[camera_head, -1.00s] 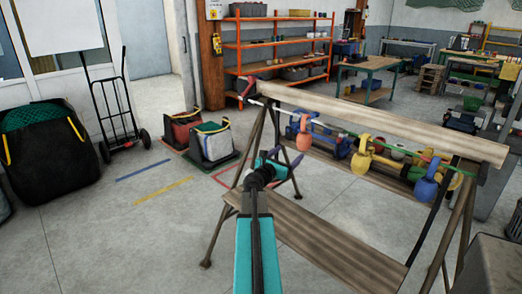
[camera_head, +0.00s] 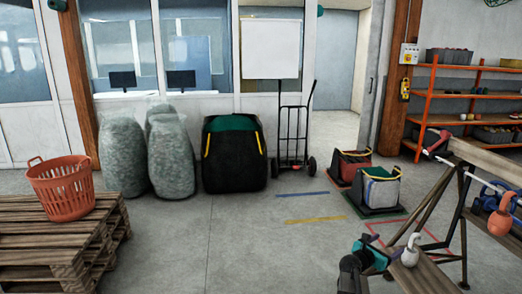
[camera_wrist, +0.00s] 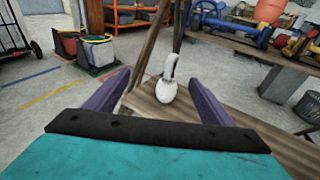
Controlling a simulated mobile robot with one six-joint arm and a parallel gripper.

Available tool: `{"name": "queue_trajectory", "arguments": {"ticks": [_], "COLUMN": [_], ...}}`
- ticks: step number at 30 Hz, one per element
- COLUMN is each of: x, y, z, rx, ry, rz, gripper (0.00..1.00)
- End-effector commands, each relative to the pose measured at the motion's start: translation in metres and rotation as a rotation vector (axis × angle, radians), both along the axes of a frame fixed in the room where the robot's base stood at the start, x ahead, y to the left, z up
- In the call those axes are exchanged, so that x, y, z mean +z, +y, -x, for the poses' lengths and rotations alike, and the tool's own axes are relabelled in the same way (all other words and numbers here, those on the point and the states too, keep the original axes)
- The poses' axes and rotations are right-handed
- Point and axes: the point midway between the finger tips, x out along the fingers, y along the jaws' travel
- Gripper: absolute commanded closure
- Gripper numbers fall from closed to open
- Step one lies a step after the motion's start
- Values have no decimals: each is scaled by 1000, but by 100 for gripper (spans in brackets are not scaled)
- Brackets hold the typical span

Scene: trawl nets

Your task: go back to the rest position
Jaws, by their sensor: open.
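My gripper (camera_wrist: 155,105) is open and empty, its two purple fingers spread wide in the wrist view. In the head view part of my teal gripper (camera_head: 372,257) shows at the lower right, beside the wooden trestle stand. A white float with a grey-white neck (camera_wrist: 167,90) is on the stand's lower plank (camera_wrist: 145,103), seen beyond and between the fingers, apart from them. The float also shows in the head view (camera_head: 410,256), just right of my gripper. The fingertips are hard to make out in the head view.
The trestle's upper beam (camera_head: 490,157) carries hanging floats, including an orange one (camera_head: 499,222). Two small bins (camera_head: 381,187) stand on floor mats behind. A pallet stack (camera_head: 50,240) with an orange basket (camera_head: 62,190) is at the left. The middle floor is clear.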

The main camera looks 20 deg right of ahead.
Motion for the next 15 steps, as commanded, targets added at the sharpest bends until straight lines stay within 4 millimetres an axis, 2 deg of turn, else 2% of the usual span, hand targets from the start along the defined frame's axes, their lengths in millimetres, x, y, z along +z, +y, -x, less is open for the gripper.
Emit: {"name": "queue_trajectory", "arguments": {"ticks": [1,6,11,15], "x": [-17,-72,-125,-172], "y": [20,80,139,192], "z": [-11,-35,-46,-45], "rx": [21,63,77,66], "ry": [5,0,-21,-45], "rz": [-26,-124,-233,-340], "gripper": [24,24,24,24]}}
